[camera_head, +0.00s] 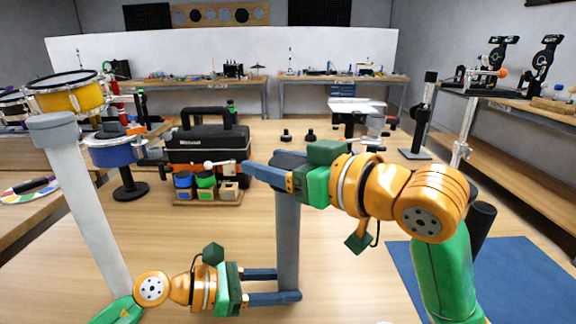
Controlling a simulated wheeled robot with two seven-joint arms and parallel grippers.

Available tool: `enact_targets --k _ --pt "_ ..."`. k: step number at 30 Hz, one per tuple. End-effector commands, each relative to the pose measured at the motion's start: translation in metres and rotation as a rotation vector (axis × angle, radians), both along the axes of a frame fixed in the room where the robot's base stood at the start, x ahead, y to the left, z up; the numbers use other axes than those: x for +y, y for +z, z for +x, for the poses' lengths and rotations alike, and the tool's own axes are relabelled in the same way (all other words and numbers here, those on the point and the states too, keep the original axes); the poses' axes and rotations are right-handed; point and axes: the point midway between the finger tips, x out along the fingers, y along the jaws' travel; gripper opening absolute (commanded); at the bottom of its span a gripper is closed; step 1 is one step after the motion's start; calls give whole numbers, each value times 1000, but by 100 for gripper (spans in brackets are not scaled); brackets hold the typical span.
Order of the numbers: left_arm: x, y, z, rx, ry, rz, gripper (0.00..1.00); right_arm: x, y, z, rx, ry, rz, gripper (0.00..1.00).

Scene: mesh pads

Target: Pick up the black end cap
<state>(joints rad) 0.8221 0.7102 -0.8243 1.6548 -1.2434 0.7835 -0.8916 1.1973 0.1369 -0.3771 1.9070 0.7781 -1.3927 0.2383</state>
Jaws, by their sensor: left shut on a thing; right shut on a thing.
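A grey tube (288,235) stands upright in the middle of the table. My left gripper (288,284) is shut on the tube low down, its fingers reaching in from the left. A black end cap (287,157) shows at the top of the tube, partly hidden behind my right gripper. My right gripper (265,168) comes in from the right and is shut on the cap, its near finger in front. Whether the cap is seated on the tube or just above it cannot be told.
A black tool case (208,143) and a wooden tray (208,199) of small coloured boxes stand left of the tube. Blue and yellow drums (118,151) are farther left. A blue mat (510,275) lies at the right. Small black parts (310,135) sit behind.

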Motion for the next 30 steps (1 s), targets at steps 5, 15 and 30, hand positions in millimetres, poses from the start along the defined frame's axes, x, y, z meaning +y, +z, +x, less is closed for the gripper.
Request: enact_targets --k 5,15,30 --pt "0 0 0 0 0 0 15 0 0 0 0 0 0 10" --pt "0 0 0 0 0 0 15 0 70 0 -3 -2 1 10" --pt "0 0 0 0 -1 0 15 0 101 0 1 0 1 10"
